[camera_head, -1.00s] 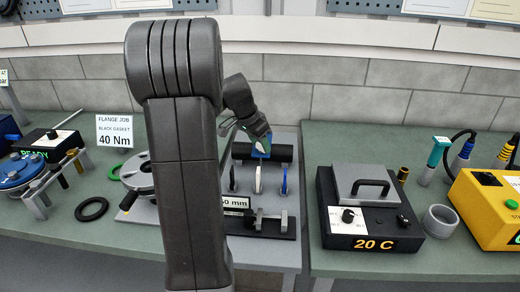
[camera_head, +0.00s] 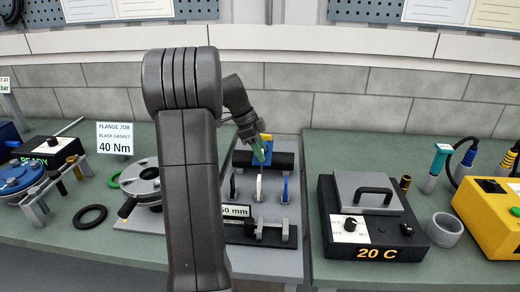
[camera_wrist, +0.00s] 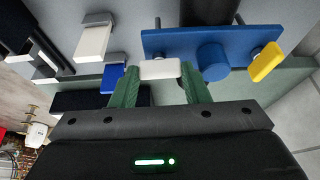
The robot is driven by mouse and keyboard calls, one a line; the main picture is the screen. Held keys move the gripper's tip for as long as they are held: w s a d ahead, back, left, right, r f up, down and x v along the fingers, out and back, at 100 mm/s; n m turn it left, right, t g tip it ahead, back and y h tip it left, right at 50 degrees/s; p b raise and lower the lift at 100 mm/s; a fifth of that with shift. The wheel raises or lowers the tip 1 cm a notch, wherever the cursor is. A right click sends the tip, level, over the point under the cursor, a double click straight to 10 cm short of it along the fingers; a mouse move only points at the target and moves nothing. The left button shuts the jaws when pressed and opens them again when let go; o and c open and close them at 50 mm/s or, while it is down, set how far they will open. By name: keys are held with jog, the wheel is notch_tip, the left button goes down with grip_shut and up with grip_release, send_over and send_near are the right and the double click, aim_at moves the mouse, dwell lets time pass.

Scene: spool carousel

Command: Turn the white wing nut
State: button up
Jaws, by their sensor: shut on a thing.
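The white wing nut (camera_wrist: 160,69) sits at the left end of a blue plate (camera_wrist: 180,40) in the wrist view. My gripper (camera_wrist: 160,88) has green fingers closed on the nut, one on each side. A yellow wing nut (camera_wrist: 266,62) is at the plate's other end, tilted, with a round blue knob (camera_wrist: 213,60) between them. In the head view, my gripper (camera_head: 260,152) reaches the blue plate, and the yellow wing nut (camera_head: 266,137) shows beside it. The white nut is hard to make out there.
A white lever (camera_wrist: 93,40) and a blue lever (camera_wrist: 112,77) are left of my fingers in the wrist view. A dark box (camera_head: 375,235) reading 20 C stands right of the fixture. A flange (camera_head: 143,178) and black ring (camera_head: 90,217) lie left.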

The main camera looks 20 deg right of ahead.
jog(key=shift+m, duration=0.3)
dwell(0.4)
jog(key=o, duration=1)
